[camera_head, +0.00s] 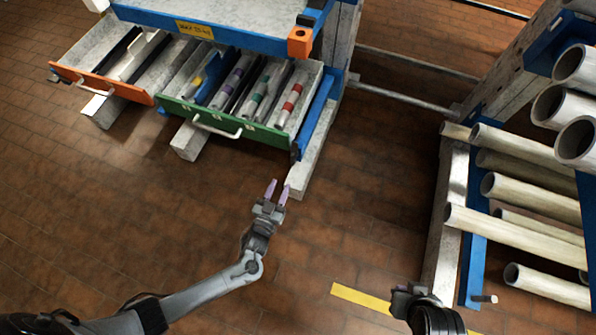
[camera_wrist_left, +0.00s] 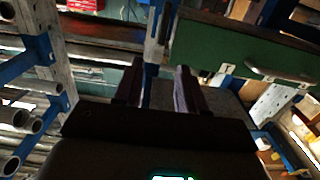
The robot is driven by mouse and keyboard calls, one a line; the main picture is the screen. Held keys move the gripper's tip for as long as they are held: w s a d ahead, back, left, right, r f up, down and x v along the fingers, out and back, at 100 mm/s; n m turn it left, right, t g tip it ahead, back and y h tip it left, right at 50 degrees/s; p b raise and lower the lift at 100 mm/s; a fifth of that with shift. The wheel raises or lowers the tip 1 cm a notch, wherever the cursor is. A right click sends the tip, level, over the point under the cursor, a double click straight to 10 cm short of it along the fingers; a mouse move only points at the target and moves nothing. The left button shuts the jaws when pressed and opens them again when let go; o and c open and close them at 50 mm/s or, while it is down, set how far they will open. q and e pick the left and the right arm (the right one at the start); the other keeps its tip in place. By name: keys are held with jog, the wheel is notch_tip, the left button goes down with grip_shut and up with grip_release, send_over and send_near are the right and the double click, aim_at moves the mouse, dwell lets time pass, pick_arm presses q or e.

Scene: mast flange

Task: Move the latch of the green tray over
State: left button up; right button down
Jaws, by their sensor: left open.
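The green tray (camera_head: 205,119) is pulled out of the rack at the upper middle, its white handle (camera_head: 217,127) on the front. A small dark piece at the front's right end (camera_head: 295,153) looks like the latch; its setting is too small to tell.
An orange-fronted tray (camera_head: 100,83) is open left of the green one. Striped cylinders (camera_head: 260,98) lie in the green tray. A pipe rack (camera_head: 450,200) stands at the right. My right gripper (camera_head: 405,290) is at the bottom right.

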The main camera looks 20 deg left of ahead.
aim_at(292, 160)
pick_arm(q)
jog(key=w+b, duration=0.2)
jog(key=w, duration=0.1)
jog(key=w+f+b, duration=0.1)
jog(key=w+b, duration=0.1)
jog(key=w, duration=0.2)
jog(key=w+b, duration=0.2)
jog(key=w, duration=0.2)
jog(key=shift+d+f+b, duration=0.1)
jog(key=shift+f+b, duration=0.25)
jog(key=shift+f, duration=0.05)
jog(key=shift+w, duration=0.4)
jog(key=shift+r, duration=0.1)
pick_arm(e)
notch_tip(292, 160, down, 8)
jog(key=shift+a, duration=0.2)
jog(key=shift+f, duration=0.1)
pick_arm(q)
grip_shut()
pick_arm(e)
jog(key=shift+d, duration=0.1)
